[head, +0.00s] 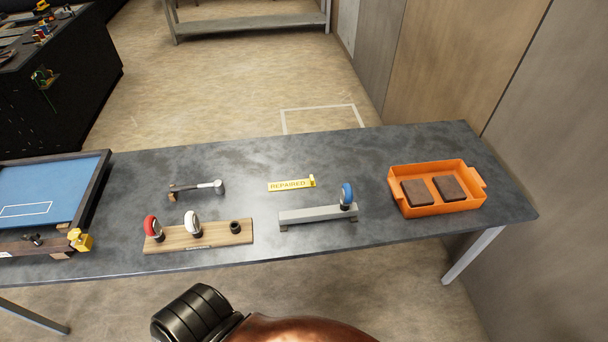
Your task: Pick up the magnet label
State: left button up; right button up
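The magnet label (291,184) is a flat yellow strip marked "REPAIRED", with a small raised yellow end at its right. It lies on the dark grey table near the middle, behind the grey bar. Nothing covers it. Neither of my grippers shows in the head view.
A grey bar (304,214) carries a blue-rimmed wheel (347,193). A wooden block (216,234) holds a red and a white wheel. A hammer-like tool (196,189) lies to the left of the label. An orange bin (436,210) with two brown pads stands right; a blue-floored tray (49,188) left.

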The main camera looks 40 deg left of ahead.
aim_at(310, 181)
jog(key=u, duration=0.35)
jog(key=i, duration=0.7)
jog(key=u, duration=0.55)
